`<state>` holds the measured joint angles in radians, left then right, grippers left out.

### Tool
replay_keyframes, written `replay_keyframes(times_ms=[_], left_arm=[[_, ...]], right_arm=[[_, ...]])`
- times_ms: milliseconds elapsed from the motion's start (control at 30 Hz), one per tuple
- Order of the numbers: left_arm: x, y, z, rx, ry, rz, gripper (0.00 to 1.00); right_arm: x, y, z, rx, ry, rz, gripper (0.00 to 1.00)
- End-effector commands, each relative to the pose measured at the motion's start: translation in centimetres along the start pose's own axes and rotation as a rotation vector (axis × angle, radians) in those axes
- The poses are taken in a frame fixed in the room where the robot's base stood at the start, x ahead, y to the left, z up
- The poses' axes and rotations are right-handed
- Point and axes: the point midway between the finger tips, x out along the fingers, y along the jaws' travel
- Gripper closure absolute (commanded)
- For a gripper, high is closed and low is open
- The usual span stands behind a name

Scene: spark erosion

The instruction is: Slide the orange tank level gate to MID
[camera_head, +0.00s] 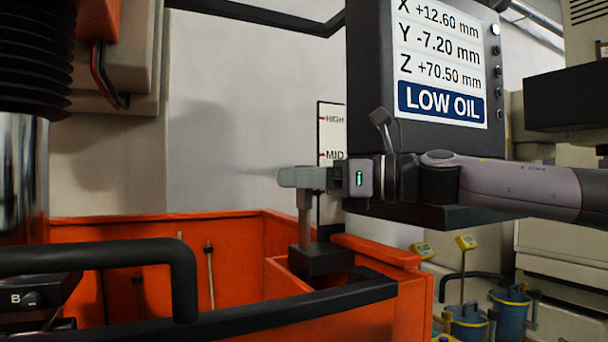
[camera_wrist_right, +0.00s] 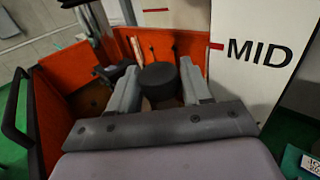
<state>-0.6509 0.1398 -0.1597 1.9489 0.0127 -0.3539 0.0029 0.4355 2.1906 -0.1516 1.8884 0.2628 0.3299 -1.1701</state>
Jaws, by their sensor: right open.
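The orange tank (camera_head: 225,270) fills the lower part of the head view. A black block (camera_head: 320,261) with a grey upright post (camera_head: 304,220) stands at its corner, in front of the white level scale (camera_head: 331,135), marked HIGH and MID. I take the block and post for the level gate. My right gripper (camera_head: 298,178) is at the top of the post, below the MID mark. In the right wrist view, its open fingers (camera_wrist_right: 160,90) stand on either side of a dark round knob (camera_wrist_right: 159,76); contact cannot be told. The scale's lower part is hidden. My left gripper is not in view.
A display panel (camera_head: 437,60) reading LOW OIL hangs above my right arm. A black rail (camera_head: 100,256) crosses the tank's front. Blue containers (camera_head: 468,322) stand at the lower right. The tank's interior left of the gripper looks open.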

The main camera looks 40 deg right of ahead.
Motion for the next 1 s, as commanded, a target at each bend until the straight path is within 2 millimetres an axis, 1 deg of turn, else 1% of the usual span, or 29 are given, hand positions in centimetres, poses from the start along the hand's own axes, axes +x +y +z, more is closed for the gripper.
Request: replay_keyframes(times_ms=[167,200,267,300,333,467,567,667,800,900,1000], left_arm=[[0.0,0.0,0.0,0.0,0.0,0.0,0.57],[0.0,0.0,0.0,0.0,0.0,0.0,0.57],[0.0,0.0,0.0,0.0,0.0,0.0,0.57],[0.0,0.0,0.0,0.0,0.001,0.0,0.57],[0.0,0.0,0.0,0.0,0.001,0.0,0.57],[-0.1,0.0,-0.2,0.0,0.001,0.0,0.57],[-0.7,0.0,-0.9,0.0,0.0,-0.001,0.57],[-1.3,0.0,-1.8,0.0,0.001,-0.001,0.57],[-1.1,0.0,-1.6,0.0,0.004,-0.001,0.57],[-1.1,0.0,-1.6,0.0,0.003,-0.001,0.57],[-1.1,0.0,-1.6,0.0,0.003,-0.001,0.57]], right_arm=[[0.0,0.0,0.0,0.0,0.0,0.0,0.51],[0.0,0.0,0.0,0.0,0.0,0.0,0.58],[0.0,0.0,0.0,0.0,0.0,0.0,0.78],[0.0,0.0,0.0,0.0,0.0,0.0,0.91],[0.0,0.0,0.0,0.0,0.0,0.0,1.0],[0.0,0.0,0.3,-0.001,-0.001,0.0,1.0],[0.0,0.0,1.8,-0.002,-0.002,-0.001,1.0],[0.0,-0.1,3.8,-0.004,-0.004,-0.003,1.0],[0.0,-0.1,5.5,-0.003,-0.004,-0.004,1.0],[-0.1,-0.1,6.1,-0.002,-0.004,-0.003,1.0],[-0.1,-0.1,6.2,-0.001,-0.004,-0.003,1.0]])
